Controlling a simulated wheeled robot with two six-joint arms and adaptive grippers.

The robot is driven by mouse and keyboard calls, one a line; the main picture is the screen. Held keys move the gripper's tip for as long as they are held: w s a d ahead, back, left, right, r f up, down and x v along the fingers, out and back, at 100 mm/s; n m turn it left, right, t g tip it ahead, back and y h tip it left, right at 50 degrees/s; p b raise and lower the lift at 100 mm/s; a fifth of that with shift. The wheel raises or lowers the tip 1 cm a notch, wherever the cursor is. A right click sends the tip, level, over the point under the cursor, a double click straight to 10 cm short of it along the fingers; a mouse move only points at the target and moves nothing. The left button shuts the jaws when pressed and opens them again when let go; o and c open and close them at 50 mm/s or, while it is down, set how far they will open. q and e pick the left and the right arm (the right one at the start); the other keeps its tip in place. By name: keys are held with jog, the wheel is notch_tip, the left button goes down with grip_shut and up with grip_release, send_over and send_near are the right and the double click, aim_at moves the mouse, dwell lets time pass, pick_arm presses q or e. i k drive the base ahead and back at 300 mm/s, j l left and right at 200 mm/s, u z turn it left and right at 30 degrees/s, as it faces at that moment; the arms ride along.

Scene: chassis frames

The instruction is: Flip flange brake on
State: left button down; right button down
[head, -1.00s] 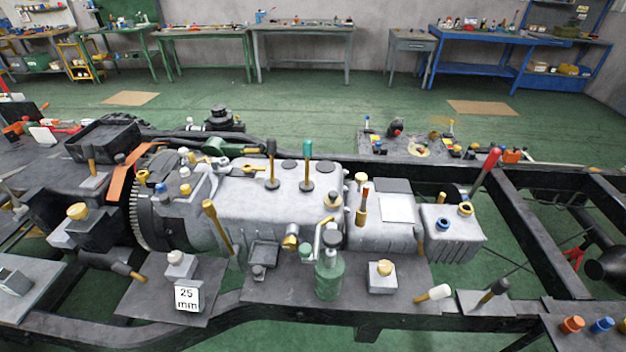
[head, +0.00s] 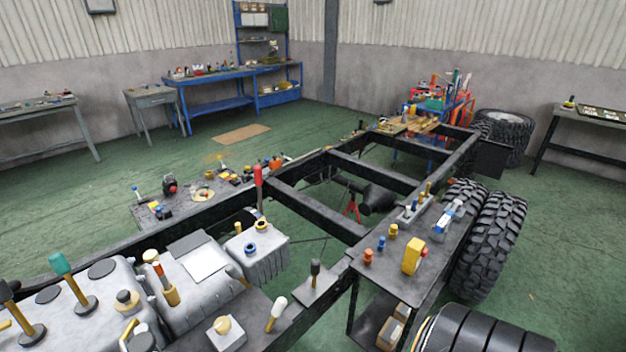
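No part is labelled as the flange brake, so I cannot tell for certain which lever it is. A red-handled lever (head: 258,188) stands nearly upright at the rear end of the grey gearbox (head: 205,290), by a ribbed grey box (head: 258,252) with blue and yellow rings on top. A black-knobbed lever (head: 315,272) stands on a flat plate beside the frame rail. A white-knobbed lever (head: 276,313) leans near it. A green-knobbed lever (head: 72,280) stands on the gearbox at the lower left. Neither gripper is in view.
The black chassis frame (head: 322,207) runs away to the upper right. A dark side table (head: 385,278) with small coloured parts and a yellow block (head: 413,256) stands beside large tyres (head: 490,235). A bench with loose parts (head: 160,212) lies along the far rail. Green floor is open beyond.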

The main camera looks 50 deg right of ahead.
aim_at(315, 267)
jog(key=z, duration=1.45)
